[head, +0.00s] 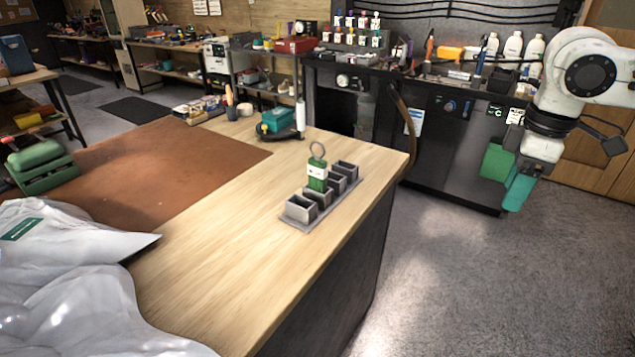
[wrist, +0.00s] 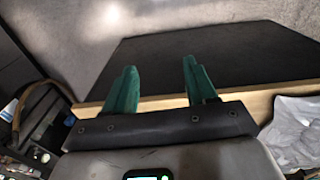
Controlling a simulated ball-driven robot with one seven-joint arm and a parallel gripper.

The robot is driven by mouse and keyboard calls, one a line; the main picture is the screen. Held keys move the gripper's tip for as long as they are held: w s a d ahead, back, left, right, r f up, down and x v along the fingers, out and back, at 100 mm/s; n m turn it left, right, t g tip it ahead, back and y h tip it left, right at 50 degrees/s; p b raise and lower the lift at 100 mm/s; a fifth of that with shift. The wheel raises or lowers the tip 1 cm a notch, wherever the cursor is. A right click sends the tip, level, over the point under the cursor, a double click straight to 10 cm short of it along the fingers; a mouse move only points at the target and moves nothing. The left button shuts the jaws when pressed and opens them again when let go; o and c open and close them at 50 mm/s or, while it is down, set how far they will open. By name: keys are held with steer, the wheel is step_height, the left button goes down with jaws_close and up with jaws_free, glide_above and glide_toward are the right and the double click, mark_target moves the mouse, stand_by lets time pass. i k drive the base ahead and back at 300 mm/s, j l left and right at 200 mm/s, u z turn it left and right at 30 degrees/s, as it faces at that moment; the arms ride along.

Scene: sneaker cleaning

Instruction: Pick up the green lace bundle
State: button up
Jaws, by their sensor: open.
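The green lace bundle (head: 317,179) stands upright in a grey holder (head: 296,222) with several square cups, on the wooden workbench in the head view. It has a pale band around it and a ring on top; its lower end is hidden in the holder. My gripper (head: 505,182) is at the right of the head view, off the bench's right side and well apart from the bundle. Its green fingers point down. In the wrist view my gripper (wrist: 160,70) is open with nothing between the fingers; the bundle is not seen there.
A brown mat (head: 165,170) covers the bench's left part. White plastic wrapping (head: 70,290) lies at the front left. A teal box (head: 276,121) and a white bottle (head: 300,118) are at the bench's far end. The bench around the holder is mostly clear.

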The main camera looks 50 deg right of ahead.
mark_target(318, 168)
steer(key=i, duration=1.5)
